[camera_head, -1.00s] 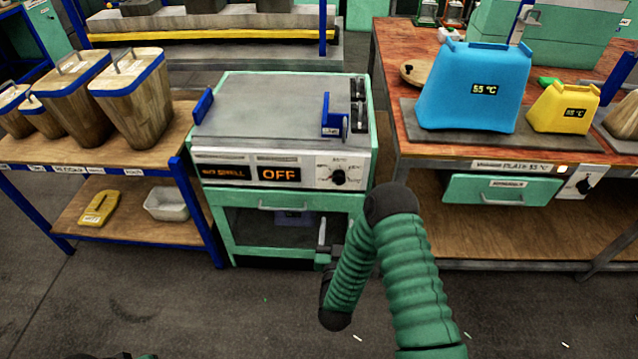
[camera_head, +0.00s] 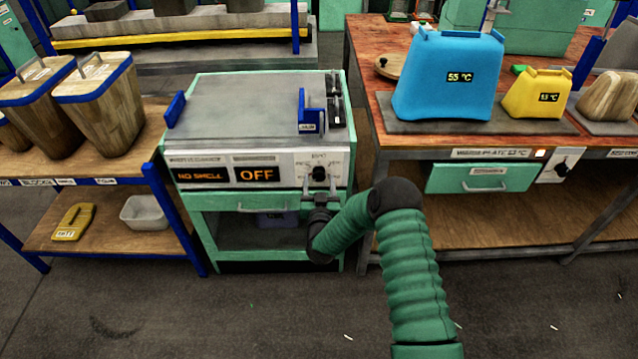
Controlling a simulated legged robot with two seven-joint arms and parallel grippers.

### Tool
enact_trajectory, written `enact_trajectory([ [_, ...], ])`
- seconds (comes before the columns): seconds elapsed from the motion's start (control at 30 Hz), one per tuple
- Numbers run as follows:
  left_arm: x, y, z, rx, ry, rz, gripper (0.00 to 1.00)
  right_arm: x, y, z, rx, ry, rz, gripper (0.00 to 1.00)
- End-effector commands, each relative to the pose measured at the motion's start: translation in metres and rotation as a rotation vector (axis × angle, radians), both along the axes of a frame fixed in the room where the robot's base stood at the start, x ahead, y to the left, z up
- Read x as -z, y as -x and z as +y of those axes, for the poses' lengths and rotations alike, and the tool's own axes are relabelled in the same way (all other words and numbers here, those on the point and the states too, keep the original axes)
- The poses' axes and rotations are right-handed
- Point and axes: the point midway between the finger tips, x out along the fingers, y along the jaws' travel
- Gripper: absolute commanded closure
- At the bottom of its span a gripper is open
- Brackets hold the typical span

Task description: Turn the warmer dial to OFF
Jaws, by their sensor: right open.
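A grey-topped cabinet unit (camera_head: 248,110) with a green frame stands in the middle. A second black dial (camera_head: 563,168) is on a white plate on the right bench, beside a small lit lamp (camera_head: 540,153). My left gripper is not in view.
A blue container (camera_head: 449,80) reading 55 °C and a yellow one (camera_head: 536,95) stand on the right bench. A green drawer (camera_head: 482,178) is below them. Wooden bins (camera_head: 102,105) stand on the left shelf. The floor in front is clear.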

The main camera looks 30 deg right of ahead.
Motion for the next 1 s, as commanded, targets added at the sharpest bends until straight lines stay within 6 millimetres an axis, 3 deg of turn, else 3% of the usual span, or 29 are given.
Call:
enact_trajectory([
  [0.07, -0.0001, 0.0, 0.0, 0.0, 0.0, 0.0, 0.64, 0.0001, 0.0002, 0.0001, 0.0, 0.0, 0.0, 0.44],
  [0.5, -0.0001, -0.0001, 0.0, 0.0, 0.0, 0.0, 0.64, 0.0005, 0.0005, 0.0003, 0.0, -0.001, 0.001, 1.0],
  [0.97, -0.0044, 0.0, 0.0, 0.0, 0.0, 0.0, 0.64, 0.0009, 0.0008, 0.0004, 0.0, 0.069, 0.045, 1.0],
  [1.0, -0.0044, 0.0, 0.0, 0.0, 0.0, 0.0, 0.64, 0.0009, 0.0008, 0.0004, 0.0, 0.069, 0.045, 0.58],
])
